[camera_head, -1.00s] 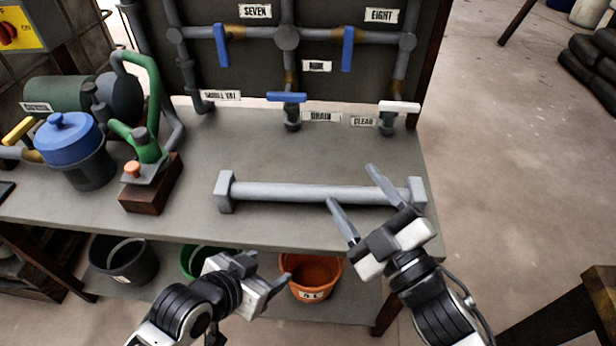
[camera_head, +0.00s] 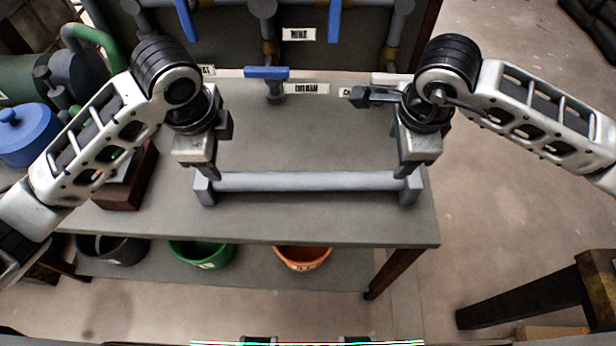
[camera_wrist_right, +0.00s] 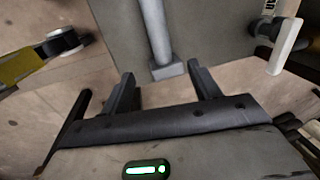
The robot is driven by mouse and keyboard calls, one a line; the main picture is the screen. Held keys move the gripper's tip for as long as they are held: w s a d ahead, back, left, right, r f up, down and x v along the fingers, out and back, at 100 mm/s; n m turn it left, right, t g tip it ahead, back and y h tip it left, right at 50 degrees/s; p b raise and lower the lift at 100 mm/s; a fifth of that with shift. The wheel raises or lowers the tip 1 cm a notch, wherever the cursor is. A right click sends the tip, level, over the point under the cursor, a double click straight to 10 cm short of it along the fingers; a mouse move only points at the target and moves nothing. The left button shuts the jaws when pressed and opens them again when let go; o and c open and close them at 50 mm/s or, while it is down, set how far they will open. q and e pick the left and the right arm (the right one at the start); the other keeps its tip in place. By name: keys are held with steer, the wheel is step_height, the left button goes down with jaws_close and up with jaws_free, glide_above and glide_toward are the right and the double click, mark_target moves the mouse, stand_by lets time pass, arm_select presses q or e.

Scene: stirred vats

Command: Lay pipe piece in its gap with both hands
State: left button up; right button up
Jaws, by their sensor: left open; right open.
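The grey pipe piece (camera_head: 305,181), a straight tube with square end blocks, lies level across the bench near its front edge. My left gripper (camera_head: 207,174) points down over its left end block. My right gripper (camera_head: 404,172) points down over its right end block. Both are open, and parts of the fingers are hidden or dark in the head view. In the right wrist view, the pipe's end block (camera_wrist_right: 167,71) shows beyond and between the two spread fingertips of my right gripper (camera_wrist_right: 160,70). I cannot tell whether any finger touches it.
The upright pipe board behind has a blue-handled valve (camera_head: 267,72) above a DRAIN label. A blue pot (camera_head: 28,134) and green pipework stand at the left. A green bucket (camera_head: 202,254) and an orange bucket (camera_head: 303,257) sit on the lower shelf. The bench (camera_head: 270,226) is clear before the pipe.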

mark_target(381, 177)
arm_select(q)
steer(key=w+f, duration=0.1)
steer(key=f, duration=0.4)
steer(key=w+f, duration=0.1)
steer(key=f, duration=0.4)
steer(key=w+f, duration=0.1)
steer(key=f, duration=0.4)
steer(key=shift+w+f, duration=0.1)
steer(key=shift+f, duration=0.25)
arm_select(e)
steer(key=w+f, duration=0.1)
steer(key=f, duration=0.4)
steer(key=w+f, duration=0.1)
steer(key=f, duration=0.4)
steer(key=w+f, duration=0.1)
steer(key=f, duration=0.4)
steer(key=shift+f, duration=0.35)
arm_select(q)
steer(key=shift+c, duration=0.3)
arm_select(e)
steer(key=shift+c, duration=0.3)
arm_select(q)
steer(key=shift+r, duration=0.1)
jaws_close()
arm_select(e)
steer(key=shift+w, duration=0.1)
jaws_close()
